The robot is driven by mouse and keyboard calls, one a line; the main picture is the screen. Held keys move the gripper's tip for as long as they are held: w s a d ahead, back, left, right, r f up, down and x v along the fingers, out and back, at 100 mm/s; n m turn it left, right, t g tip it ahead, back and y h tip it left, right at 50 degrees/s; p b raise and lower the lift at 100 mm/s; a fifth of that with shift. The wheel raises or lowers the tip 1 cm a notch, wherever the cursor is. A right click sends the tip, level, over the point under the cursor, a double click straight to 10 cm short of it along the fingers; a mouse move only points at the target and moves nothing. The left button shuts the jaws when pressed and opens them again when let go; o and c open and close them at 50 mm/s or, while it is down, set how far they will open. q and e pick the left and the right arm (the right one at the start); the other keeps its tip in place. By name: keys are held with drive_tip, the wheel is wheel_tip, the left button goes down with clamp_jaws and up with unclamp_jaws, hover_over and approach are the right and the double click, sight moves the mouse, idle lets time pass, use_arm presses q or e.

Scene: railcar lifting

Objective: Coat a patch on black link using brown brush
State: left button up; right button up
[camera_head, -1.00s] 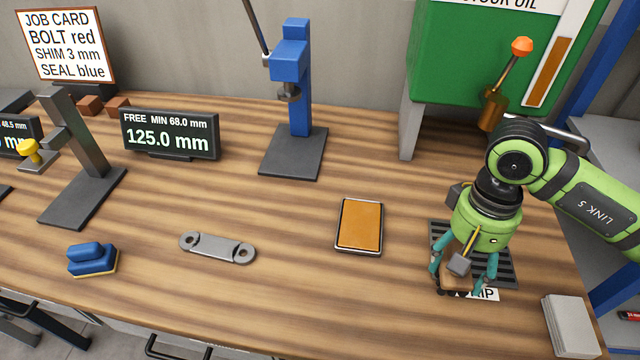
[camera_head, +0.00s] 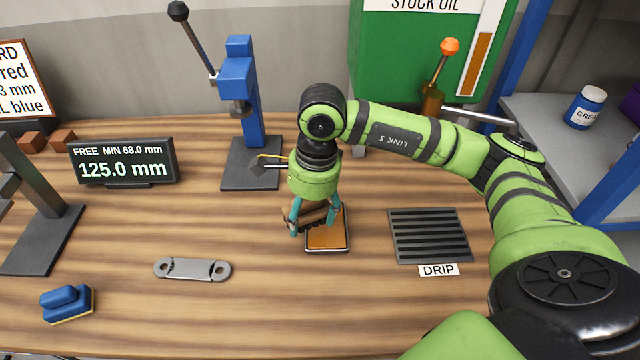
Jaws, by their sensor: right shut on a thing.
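The link (camera_head: 192,269) is a flat bar with an eye at each end. It looks grey rather than black and lies flat on the table, left of centre. My right gripper (camera_head: 315,218) points down and is shut on the brown brush (camera_head: 317,214), whose dark bristles show between the fingers. The brush is over or at the left part of the orange-brown pad (camera_head: 328,238) in its dark-rimmed tray; I cannot tell whether the bristles touch it. The gripper is to the right of the link and apart from it. My left gripper is not in view.
A black slotted drip grate (camera_head: 430,238) lies to the right. A blue-handled block (camera_head: 68,303) lies front left. A blue press (camera_head: 242,100), a 125.0 mm display (camera_head: 123,162) and a green oil tank (camera_head: 400,60) stand behind. Table between link and pad is clear.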

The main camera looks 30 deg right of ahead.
sight(322, 227)
drive_tip(key=m, duration=0.2)
drive_tip(key=d+m, duration=0.1)
drive_tip(key=m, duration=0.1)
drive_tip(key=r+m+p, duration=0.1)
drive_tip(key=m, duration=0.1)
drive_tip(key=shift+w+d+t, duration=0.25)
drive_tip(key=shift+d+t, duration=0.05)
drive_tip(key=shift+d, duration=0.05)
drive_tip(key=m, duration=0.3)
drive_tip(key=d+m+p, duration=0.1)
drive_tip(key=shift+w+d+r+h, duration=0.1)
drive_tip(key=shift+w+r+h, duration=0.15)
drive_tip(key=shift+h, duration=0.15)
drive_tip(key=m, duration=0.1)
drive_tip(key=d+m, duration=0.1)
drive_tip(key=m, duration=0.1)
drive_tip(key=shift+w+m+t, duration=0.15)
drive_tip(key=shift+m+t, duration=0.15)
drive_tip(key=shift+f+b, duration=0.4)
drive_tip(key=shift+f, duration=0.5)
drive_tip(key=shift+f+b, duration=1.05)
drive_tip(key=shift+f, duration=1.05)
drive_tip(key=shift+f+b, duration=0.45)
drive_tip(key=shift+b, duration=0.05)
drive_tip(key=shift+f+b, duration=0.1)
drive_tip(key=shift+b, duration=0.2)
